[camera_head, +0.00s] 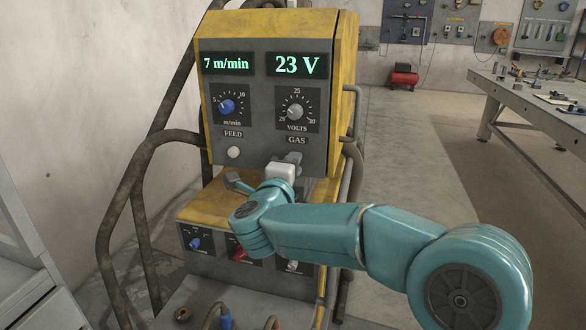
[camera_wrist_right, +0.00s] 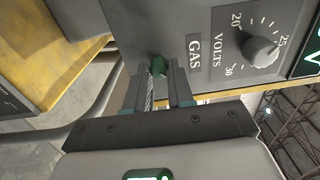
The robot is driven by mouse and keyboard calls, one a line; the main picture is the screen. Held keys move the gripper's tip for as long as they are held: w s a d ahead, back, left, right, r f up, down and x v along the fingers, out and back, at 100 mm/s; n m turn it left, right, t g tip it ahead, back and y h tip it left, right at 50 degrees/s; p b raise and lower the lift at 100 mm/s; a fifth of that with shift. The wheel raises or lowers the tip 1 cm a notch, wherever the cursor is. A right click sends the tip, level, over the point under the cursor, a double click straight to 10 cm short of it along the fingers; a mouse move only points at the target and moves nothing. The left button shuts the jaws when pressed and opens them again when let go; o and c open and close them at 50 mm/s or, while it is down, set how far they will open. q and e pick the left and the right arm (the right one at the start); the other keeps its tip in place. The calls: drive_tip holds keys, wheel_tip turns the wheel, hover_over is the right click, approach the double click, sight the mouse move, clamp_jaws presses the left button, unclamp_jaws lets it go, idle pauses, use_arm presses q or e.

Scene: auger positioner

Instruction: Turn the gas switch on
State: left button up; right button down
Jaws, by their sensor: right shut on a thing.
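The gas switch shows in the right wrist view as a small green piece (camera_wrist_right: 158,65) beside the GAS label, between the two finger tips of my right gripper (camera_wrist_right: 160,74). In the head view my right gripper (camera_head: 291,160) is at the panel just below the GAS label (camera_head: 297,141) and hides the switch. The gripper is shut on the switch. Whether the switch is on or off cannot be told. My left gripper is not in view.
A workbench (camera_head: 525,100) stands right, beyond open floor.

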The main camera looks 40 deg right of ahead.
drive_tip(key=c, duration=1)
unclamp_jaws()
drive_tip(key=p+v, duration=0.1)
drive_tip(key=v, duration=1.5)
drive_tip(key=shift+s, duration=0.15)
drive_tip(key=shift+a, duration=0.15)
